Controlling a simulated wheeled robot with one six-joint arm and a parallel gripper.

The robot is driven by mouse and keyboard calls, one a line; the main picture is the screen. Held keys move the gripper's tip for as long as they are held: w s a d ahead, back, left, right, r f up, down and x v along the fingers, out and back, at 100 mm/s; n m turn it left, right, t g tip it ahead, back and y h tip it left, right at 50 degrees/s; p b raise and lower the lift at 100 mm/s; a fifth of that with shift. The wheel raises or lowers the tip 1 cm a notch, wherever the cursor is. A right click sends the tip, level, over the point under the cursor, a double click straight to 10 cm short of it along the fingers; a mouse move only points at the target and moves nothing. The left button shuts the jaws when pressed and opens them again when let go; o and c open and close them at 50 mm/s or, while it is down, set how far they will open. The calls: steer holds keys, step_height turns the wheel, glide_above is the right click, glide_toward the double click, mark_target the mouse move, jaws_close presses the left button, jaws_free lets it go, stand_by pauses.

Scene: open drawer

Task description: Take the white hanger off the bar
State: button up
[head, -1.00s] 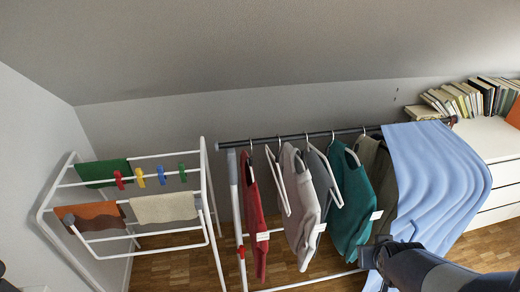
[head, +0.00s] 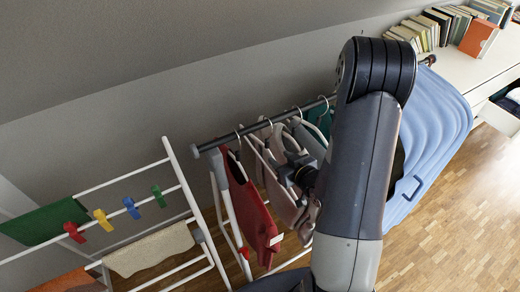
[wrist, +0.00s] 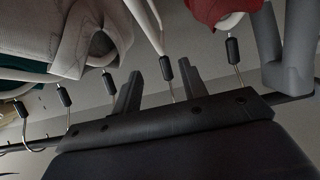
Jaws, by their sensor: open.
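The bare white hanger (head: 249,148) hangs on the dark bar (head: 225,139) between the red garment and a pale garment. In the wrist view, which is upside down, its white arm (wrist: 143,22) runs down to a dark neck and metal hook. My gripper (wrist: 160,68) is open, with one finger on each side of that neck. I cannot tell whether either finger touches it. In the head view my gripper (head: 297,172) is among the garments, partly hidden by my forearm.
The red garment (head: 242,205) hangs close on the left. Pale and green (head: 318,118) garments hang on the right. A white drying rack (head: 185,185) with pegs stands at left. Books (head: 440,28) sit on a white dresser.

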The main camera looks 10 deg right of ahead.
mark_target(268, 149)
steer(key=x, duration=0.3)
steer(key=shift+w, duration=0.15)
steer(key=shift+a+r+p+x, duration=0.15)
steer(key=shift+p+x, duration=0.4)
steer(key=shift+x, duration=0.8)
steer(key=shift+a+r+p+x, duration=0.15)
steer(key=shift+p+x, duration=0.4)
steer(key=shift+x, duration=0.85)
steer(key=shift+d, duration=0.1)
steer(key=shift+c, duration=0.2)
jaws_close()
